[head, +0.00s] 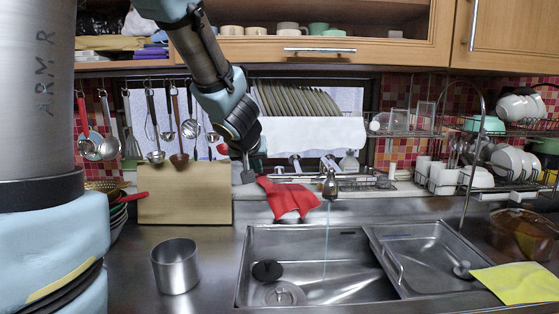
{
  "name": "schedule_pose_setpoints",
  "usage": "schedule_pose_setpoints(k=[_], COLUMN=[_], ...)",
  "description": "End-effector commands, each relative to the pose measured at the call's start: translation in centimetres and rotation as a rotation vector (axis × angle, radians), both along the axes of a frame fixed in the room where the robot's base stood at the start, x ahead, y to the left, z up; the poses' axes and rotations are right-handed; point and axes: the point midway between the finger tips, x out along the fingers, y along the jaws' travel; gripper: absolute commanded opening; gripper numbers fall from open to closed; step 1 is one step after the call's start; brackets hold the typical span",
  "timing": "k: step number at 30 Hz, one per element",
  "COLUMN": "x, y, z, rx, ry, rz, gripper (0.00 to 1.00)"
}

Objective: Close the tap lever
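The metal tap (329,186) stands at the back edge of the sink, and a thin stream of water (326,240) runs from it into the basin. Small metal fittings show on the ledge behind it; I cannot tell clearly which one is the lever. My gripper (247,174) hangs down from the arm at the back of the counter, left of the tap and apart from it, beside a red cloth (290,197). It is small and dark in the picture, so its fingers cannot be made out.
The steel sink (246,262) has a draining tray (425,255) at its right. A metal pot (175,266) and a wooden board (184,193) stand to the left. Utensils hang from a rail behind. Dish racks (405,134) crowd the right, below wooden cabinets (390,50).

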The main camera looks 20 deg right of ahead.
Motion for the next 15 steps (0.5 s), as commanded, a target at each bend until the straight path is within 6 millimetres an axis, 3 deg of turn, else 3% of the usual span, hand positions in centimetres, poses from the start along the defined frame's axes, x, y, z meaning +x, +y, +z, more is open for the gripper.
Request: schedule_pose_setpoints(k=[1,6,10,15], x=[0.3,0.1,-0.6,-0.8], y=[-1.6,-4.6,-5.8,-6.4], z=[2.3,5.9,6.9,6.9], rx=[0.001,0.034,0.058,0.072], ry=[-0.031,-0.071,-0.060,-0.048], rz=[0.005,0.045,0.060,0.066], gripper=[0.00,0.00,0.00,0.00])
